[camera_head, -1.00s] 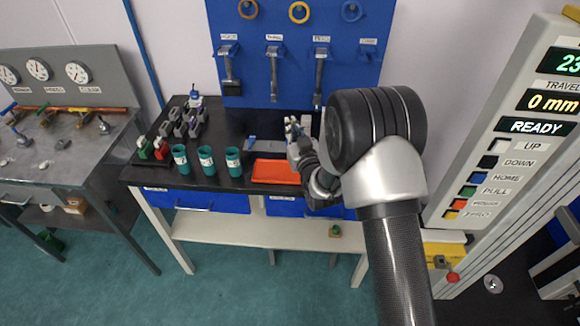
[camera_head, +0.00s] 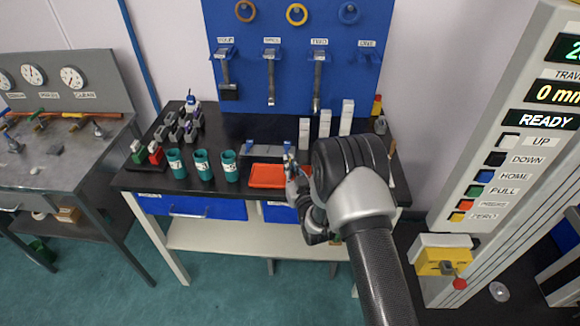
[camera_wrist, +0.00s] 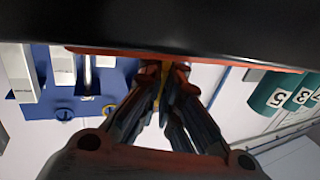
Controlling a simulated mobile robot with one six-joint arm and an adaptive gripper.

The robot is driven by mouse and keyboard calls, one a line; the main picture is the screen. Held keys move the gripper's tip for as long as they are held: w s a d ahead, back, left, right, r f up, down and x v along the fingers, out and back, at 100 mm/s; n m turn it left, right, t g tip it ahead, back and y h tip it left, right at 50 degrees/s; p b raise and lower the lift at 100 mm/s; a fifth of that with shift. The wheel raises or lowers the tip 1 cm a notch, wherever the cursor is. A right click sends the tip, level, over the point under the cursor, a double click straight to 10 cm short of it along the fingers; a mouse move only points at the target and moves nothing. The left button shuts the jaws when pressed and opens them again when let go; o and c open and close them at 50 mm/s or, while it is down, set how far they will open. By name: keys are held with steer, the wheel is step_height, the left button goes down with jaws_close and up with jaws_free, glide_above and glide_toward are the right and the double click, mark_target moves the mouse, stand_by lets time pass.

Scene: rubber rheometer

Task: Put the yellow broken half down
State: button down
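My gripper (camera_head: 289,160) is over the black bench, at the right end of the orange-red tray (camera_head: 262,177). In the wrist view my gripper (camera_wrist: 163,78) has its fingers closed together around a thin yellow piece (camera_wrist: 158,97), which looks like the yellow broken half. Most of the piece is hidden between the fingers, and it is too small to make out in the head view. The tray also shows in the wrist view as an orange strip (camera_wrist: 110,51) along the dark edge beyond the fingertips. I cannot tell whether the piece touches the tray.
Several green cups (camera_head: 202,165) stand left of the tray. White blocks (camera_head: 325,123) stand behind my gripper. Small clamps (camera_head: 180,130) sit at the bench's left. A blue tool board (camera_head: 290,70) is behind, and a tall control panel (camera_head: 500,150) is at the right.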

steer(key=shift+f, duration=0.1)
steer(key=c, duration=2.3)
jaws_free()
steer(key=shift+f, duration=0.1)
steer(key=o, duration=0.5)
steer(key=shift+r, duration=0.2)
